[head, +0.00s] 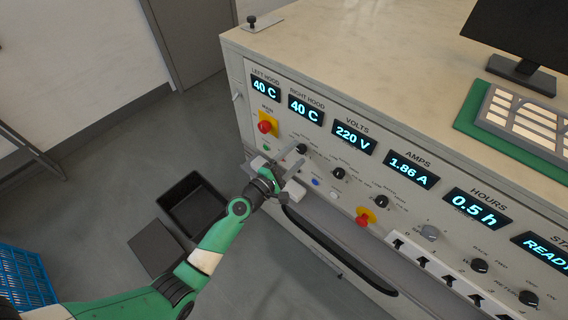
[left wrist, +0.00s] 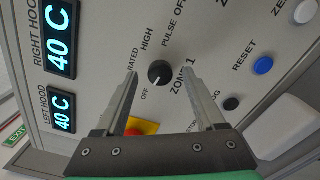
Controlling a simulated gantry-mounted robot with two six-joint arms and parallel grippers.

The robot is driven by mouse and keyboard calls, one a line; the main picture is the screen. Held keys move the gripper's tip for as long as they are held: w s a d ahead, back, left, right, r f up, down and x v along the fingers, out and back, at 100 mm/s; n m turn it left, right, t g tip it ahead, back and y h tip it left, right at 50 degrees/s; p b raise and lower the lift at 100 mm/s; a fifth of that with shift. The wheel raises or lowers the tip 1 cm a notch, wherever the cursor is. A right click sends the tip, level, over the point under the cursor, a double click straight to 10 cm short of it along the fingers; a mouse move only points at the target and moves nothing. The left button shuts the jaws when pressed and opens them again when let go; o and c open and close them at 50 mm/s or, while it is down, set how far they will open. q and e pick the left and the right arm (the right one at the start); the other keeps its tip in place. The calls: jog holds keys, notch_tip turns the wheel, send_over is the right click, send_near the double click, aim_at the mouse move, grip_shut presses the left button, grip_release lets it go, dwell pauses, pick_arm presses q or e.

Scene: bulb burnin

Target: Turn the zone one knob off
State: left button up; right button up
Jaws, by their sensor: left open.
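The zone one knob (left wrist: 159,73) is small, round and black, on the panel beside the "ZONE 1" lettering in the left wrist view. A pale pointer mark on it seems to face the OFF label. In the head view the knob (head: 302,148) shows just beyond the fingertips, partly hidden. My left gripper (head: 283,164) is open at the panel face. In the left wrist view its two fingers (left wrist: 158,80) stand on either side of the knob, with a gap on both sides. I cannot tell the remaining depth. My right gripper is not in view.
A red stop button on yellow (head: 265,126) sits up left of the knob. A blue reset button (left wrist: 263,66) lies to its right in the left wrist view. More black knobs (head: 338,173) and a second red button (head: 363,217) run along the panel.

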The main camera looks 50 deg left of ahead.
pick_arm(q)
jog(key=s+d, duration=0.1)
jog(key=s, duration=0.9)
jog(key=shift+s+d+p, duration=0.15)
jog(key=shift+d+p, duration=0.05)
jog(key=shift+p, duration=0.2)
